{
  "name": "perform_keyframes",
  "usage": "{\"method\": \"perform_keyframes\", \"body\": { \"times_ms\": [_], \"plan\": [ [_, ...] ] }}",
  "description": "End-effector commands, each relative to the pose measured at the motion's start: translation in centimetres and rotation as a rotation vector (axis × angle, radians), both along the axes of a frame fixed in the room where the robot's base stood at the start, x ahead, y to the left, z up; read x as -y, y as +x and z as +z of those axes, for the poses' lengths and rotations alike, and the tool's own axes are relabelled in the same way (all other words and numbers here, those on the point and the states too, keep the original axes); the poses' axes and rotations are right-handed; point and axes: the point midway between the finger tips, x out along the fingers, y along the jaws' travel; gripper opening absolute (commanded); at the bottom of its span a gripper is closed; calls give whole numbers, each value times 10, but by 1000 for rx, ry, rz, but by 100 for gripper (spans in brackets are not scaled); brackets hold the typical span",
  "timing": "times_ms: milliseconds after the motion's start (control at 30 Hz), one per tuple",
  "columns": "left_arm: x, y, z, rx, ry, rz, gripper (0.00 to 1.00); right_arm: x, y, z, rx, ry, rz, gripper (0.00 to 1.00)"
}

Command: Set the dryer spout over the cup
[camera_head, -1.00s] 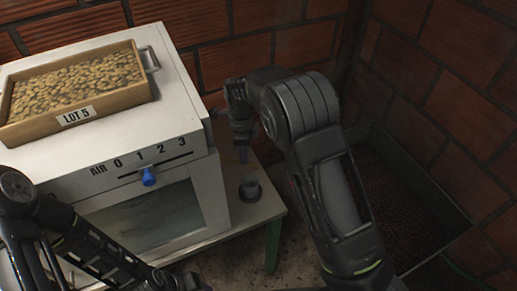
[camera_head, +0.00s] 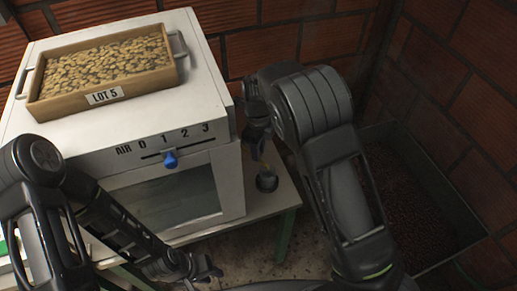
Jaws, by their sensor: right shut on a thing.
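The white dryer (camera_head: 85,140) stands on a table, with a blue slider knob (camera_head: 170,160) on its AIR 0-1-2-3 scale, between 1 and 2. A small dark cup (camera_head: 266,182) stands upright on the table at the dryer's right side. My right gripper (camera_head: 257,128) is at that side, above the cup, shut on what seems to be the spout, mostly hidden by the fingers. A small yellowish streak shows just over the cup's mouth; I cannot tell what it is. My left gripper (camera_head: 186,267) is low in front of the dryer, its jaws unclear.
A tray of beans (camera_head: 108,98) marked LOT 5 sits on top of the dryer. A large dark bin (camera_head: 425,190) holding dark beans stands at the right by the brick walls. The table edge (camera_head: 262,208) is close in front of the cup.

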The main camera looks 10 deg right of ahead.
Motion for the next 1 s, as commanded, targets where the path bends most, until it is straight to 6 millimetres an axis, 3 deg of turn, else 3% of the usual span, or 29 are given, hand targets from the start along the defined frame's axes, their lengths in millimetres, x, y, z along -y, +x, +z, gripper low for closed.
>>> {"method": "perform_keyframes", "body": {
  "times_ms": [67,100,367,733,1000],
  "plan": [
    [0,0,0,0,0,0,30,-1,0,0,-1,2,0,0],
    [0,0,0,0,0,0,30,-1,-1,0,-1,2,0,22],
    [0,0,0,0,0,0,30,-1,0,0,-1,2,1,43],
    [0,0,-1,0,0,0,30,-1,0,5,1,2,2,43],
    [0,1,-8,3,-2,-1,30,-2,1,43,4,3,2,43]
  ]
}}
